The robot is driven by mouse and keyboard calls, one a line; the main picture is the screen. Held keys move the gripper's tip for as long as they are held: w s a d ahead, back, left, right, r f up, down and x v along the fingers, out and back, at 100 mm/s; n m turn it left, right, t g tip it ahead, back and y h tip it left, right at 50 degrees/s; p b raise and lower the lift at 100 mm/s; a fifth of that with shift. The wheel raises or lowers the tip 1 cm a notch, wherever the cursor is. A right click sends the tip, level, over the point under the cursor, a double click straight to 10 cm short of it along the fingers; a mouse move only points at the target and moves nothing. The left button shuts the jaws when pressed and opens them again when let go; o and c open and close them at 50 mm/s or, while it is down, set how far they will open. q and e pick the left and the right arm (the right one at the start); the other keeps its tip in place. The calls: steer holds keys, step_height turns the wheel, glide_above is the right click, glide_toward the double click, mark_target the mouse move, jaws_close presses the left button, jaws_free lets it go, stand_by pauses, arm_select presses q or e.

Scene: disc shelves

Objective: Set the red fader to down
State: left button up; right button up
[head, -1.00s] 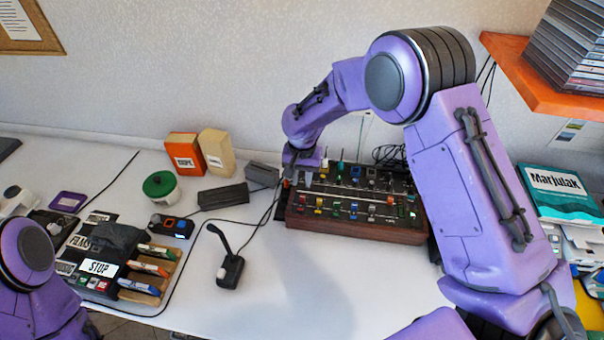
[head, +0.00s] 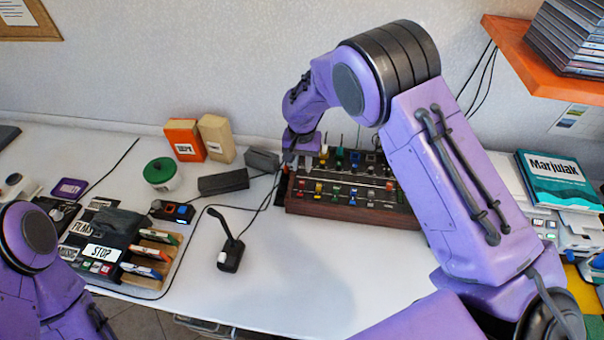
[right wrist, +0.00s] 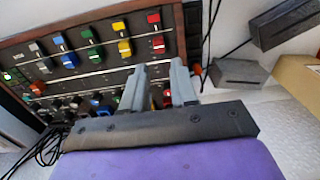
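The mixer panel (head: 345,213) with a wooden front stands toward the back of the desk. In the right wrist view, a row of coloured caps shows on the panel (right wrist: 85,82), among them a red one (right wrist: 158,45) at the row's right end. Another red piece (right wrist: 167,97) shows between my right gripper's fingers. My right gripper (right wrist: 159,66) is open over the panel, its two grey fingers apart. In the head view, my right gripper (head: 302,163) is at the panel's left end. Whether a finger touches a cap I cannot tell. My left gripper is out of view.
A desk microphone (head: 229,255) stands left of the mixer. A card rack (head: 150,262) is at the left. The front middle desk is clear.

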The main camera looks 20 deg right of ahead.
mark_target(302, 182)
step_height(302, 182, down, 7)
steer(key=shift+f+p, duration=0.1)
steer(key=shift+p, duration=0.5)
jaws_close()
steer(key=shift+s+a, duration=0.15)
steer(key=shift+s, duration=0.1)
jaws_free()
steer(key=shift+w, duration=0.1)
